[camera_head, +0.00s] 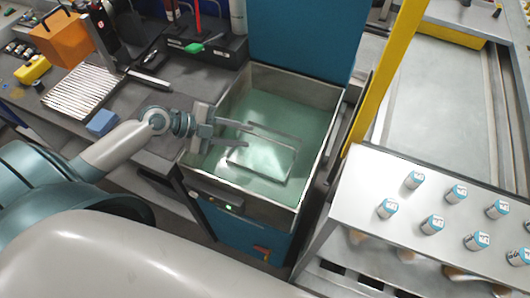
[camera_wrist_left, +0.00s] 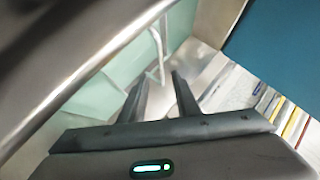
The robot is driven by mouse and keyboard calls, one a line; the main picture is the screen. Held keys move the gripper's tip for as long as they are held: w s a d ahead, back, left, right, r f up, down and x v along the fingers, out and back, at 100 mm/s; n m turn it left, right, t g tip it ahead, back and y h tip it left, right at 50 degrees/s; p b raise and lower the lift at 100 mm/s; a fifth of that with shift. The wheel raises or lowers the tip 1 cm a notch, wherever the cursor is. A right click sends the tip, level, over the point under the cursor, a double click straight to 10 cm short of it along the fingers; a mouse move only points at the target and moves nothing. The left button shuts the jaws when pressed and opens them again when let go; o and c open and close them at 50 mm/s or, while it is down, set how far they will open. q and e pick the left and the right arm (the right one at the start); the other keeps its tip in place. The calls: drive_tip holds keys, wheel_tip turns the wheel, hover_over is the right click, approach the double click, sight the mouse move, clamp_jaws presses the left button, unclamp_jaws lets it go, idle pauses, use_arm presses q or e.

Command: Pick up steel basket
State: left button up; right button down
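The steel basket (camera_head: 290,165) sits in the open steel tank (camera_head: 313,165) with green-tinted contents. It shows as a thin rectangular outline, and how deep it sits is hard to tell. My left gripper (camera_head: 246,137) reaches over the tank's left rim, its two fingers apart and pointing right toward the basket's near-left side. In the left wrist view the fingers (camera_wrist_left: 160,82) are spread and nothing is clamped between them. A thin bent metal bar (camera_wrist_left: 162,48), apparently the basket's handle, shows just beyond the fingertips. My right gripper is out of view.
A blue panel (camera_head: 305,35) rises behind the tank. A yellow post (camera_head: 383,75) stands to its right. A white rack (camera_head: 355,205) with several small canisters is at lower right. A workbench (camera_head: 150,100) with tools, an orange box (camera_head: 62,38) and a blue block (camera_head: 101,123) lies left.

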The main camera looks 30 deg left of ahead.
sight(263, 137)
use_arm(q)
drive_tip(key=shift+d+f, duration=0.1)
drive_tip(key=shift+w, duration=0.1)
drive_tip(key=p+x, duration=0.1)
drive_tip(key=x, duration=0.1)
drive_tip(key=p+x, duration=0.2)
drive_tip(key=shift+w+r, duration=0.15)
drive_tip(key=shift+r, duration=0.15)
drive_tip(key=shift+w+d+f, duration=0.3)
drive_tip(key=shift+d+f, duration=0.05)
drive_tip(key=shift+f, duration=0.15)
clamp_jaws()
drive_tip(key=shift+s+f, duration=0.1)
idle(1.3)
